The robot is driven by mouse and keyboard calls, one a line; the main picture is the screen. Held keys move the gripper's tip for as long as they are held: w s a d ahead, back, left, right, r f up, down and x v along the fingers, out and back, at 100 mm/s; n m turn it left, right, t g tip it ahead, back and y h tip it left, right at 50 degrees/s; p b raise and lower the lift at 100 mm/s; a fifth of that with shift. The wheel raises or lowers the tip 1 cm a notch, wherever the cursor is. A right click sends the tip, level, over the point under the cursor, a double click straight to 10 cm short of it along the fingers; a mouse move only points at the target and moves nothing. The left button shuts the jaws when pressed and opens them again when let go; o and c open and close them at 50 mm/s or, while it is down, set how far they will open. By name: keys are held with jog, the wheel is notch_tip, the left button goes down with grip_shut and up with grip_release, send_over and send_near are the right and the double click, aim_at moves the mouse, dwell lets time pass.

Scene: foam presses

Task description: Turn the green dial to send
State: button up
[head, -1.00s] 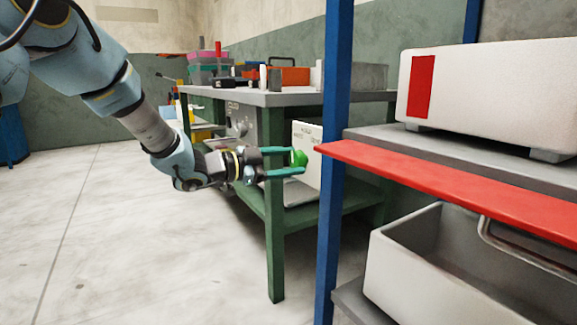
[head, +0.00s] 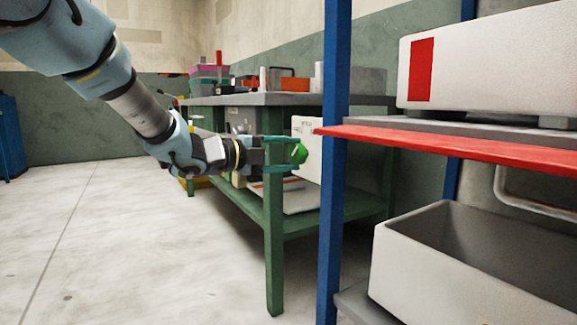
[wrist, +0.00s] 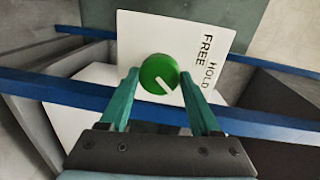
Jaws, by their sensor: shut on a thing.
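The green dial (head: 299,153) is on an upright white panel (head: 308,130) at the workbench's near end. In the wrist view, the dial (wrist: 153,72) is round with a white pointer line aimed to the lower right. The panel (wrist: 140,30) carries the words FREE and HOLD, turned sideways, to the dial's right; I see no word "send". My gripper (head: 295,155) reaches in from the left with its teal fingers on opposite sides of the dial, shut on it. The wrist view shows the fingertips (wrist: 159,78) at the dial's left and right edges.
A blue post (head: 333,160) stands close to the right of the dial. A red-edged shelf (head: 450,147) holds a white box (head: 500,70), with a grey-white bin (head: 400,270) below. A green bench leg (head: 274,240) stands under my gripper. The floor at left is clear.

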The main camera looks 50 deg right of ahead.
jog(key=shift+f+m+b, duration=0.2)
jog(key=shift+m+b, duration=0.35)
jog(key=shift+m, duration=0.05)
jog(key=o, duration=1.4)
jog(key=shift+r, duration=0.15)
jog(key=shift+a, duration=0.1)
jog(key=shift+p+v, duration=1.7)
jog(key=shift+v, duration=3.65)
